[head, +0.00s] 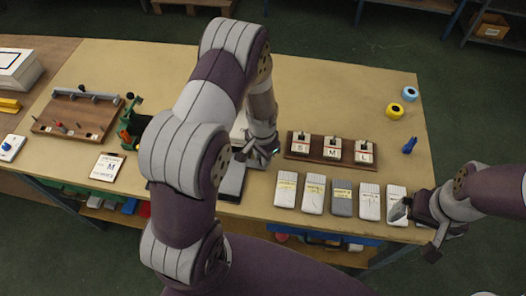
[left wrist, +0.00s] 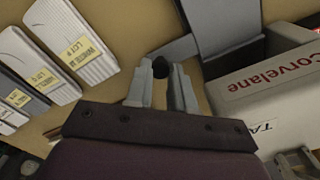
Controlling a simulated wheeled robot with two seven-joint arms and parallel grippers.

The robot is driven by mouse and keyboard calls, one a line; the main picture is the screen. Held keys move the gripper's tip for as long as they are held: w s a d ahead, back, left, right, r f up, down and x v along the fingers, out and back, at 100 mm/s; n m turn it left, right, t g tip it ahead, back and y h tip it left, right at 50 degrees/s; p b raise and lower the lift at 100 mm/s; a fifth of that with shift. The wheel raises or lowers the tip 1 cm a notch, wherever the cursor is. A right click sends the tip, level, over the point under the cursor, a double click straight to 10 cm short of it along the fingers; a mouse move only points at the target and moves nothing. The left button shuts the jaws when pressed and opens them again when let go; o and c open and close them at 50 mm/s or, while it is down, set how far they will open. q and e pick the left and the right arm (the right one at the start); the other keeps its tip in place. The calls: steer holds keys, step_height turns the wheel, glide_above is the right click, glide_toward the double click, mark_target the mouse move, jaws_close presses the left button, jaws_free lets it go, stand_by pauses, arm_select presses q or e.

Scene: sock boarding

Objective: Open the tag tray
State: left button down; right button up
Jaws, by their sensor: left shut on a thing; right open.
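The tag tray (left wrist: 240,98) is a pale grey box with red "Corvelane" lettering and a partly visible label starting "TA", at the right of the left wrist view. A grey flat part (left wrist: 222,25) lies beside it, with an arm reaching towards a black knob (left wrist: 160,66). My left gripper (left wrist: 161,76) is shut on this knob; it also shows in the head view (head: 268,155). In the head view my left arm hides much of the tray area, and a grey piece (head: 232,180) shows beside the gripper. My right gripper (head: 402,211) is open near the right end of the sock packs.
Several labelled sock packs (head: 313,194) line the table's front edge. A brown rack (head: 315,153) with S, M, L blocks stands behind them. Yellow (head: 394,111) and blue (head: 410,93) rolls lie at the right. A green device (head: 131,125) stands left of my arm. The table's back middle is clear.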

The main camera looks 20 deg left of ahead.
arm_select(q)
steer(key=shift+s+d+f, duration=0.1)
steer(key=shift+s+d, duration=0.05)
steer(key=shift+s, duration=0.45)
steer(key=c, duration=1.2)
jaws_free()
steer(key=shift+c, duration=0.2)
steer(key=shift+w, duration=0.3)
step_height(320, 180, up, 12)
steer(key=shift+r+b, duration=0.25)
steer(key=shift+b, duration=0.15)
